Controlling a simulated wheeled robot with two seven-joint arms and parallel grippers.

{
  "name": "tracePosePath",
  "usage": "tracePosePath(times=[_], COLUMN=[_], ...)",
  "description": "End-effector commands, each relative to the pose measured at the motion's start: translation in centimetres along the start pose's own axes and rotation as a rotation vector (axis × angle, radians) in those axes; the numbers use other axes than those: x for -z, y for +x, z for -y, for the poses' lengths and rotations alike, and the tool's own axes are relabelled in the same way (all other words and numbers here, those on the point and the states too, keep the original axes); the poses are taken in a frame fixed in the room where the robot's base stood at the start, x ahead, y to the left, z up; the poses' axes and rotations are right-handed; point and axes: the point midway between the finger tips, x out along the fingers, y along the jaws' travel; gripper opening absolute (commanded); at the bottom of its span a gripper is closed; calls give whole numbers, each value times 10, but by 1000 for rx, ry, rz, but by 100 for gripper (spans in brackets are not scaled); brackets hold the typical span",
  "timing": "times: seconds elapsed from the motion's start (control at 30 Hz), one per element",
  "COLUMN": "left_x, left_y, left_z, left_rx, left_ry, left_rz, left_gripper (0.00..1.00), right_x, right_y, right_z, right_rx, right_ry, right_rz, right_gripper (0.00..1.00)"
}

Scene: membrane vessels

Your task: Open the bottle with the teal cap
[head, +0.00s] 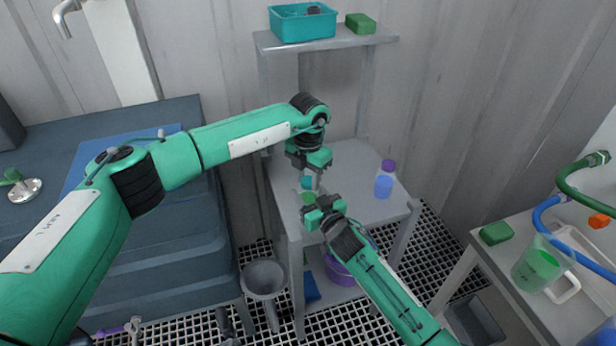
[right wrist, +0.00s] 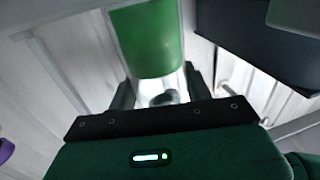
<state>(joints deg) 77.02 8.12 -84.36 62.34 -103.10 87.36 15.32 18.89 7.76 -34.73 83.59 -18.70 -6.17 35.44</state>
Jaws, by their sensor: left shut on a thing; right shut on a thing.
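The bottle with the teal cap stands on the grey table, mostly hidden by my grippers. Its teal cap (head: 306,183) shows just below my left gripper (head: 315,178), which is shut on it from above. A bit of the bottle's green body (head: 309,196) shows beneath. My right gripper (head: 314,203) is shut on the bottle low on its body. Whether the cap has turned or lifted cannot be told.
A purple-capped bottle with blue contents (head: 384,182) stands to the right on the same table (head: 348,160). A shelf above holds a teal bin (head: 302,24) and a green sponge (head: 360,23). A grey funnel (head: 263,278) and a purple bucket (head: 340,272) are lower down.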

Motion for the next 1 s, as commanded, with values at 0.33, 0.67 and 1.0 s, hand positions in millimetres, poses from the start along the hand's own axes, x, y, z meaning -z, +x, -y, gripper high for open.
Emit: tracePosePath(times=[0.33,0.67,1.0], left_x=[0,-1,-1], left_y=[0,-1,-1], left_z=[1,0,0], left_rx=[1,1,1], left_ry=[-567,-987,-991], left_rz=[1,2,3], left_gripper=[8,8,8], right_x=[0,0,0], right_y=[0,0,0], right_z=[0,1,1], right_rx=[1,1,1], right_ry=[0,0,0], right_rz=[0,0,0], right_gripper=[0,0,0])
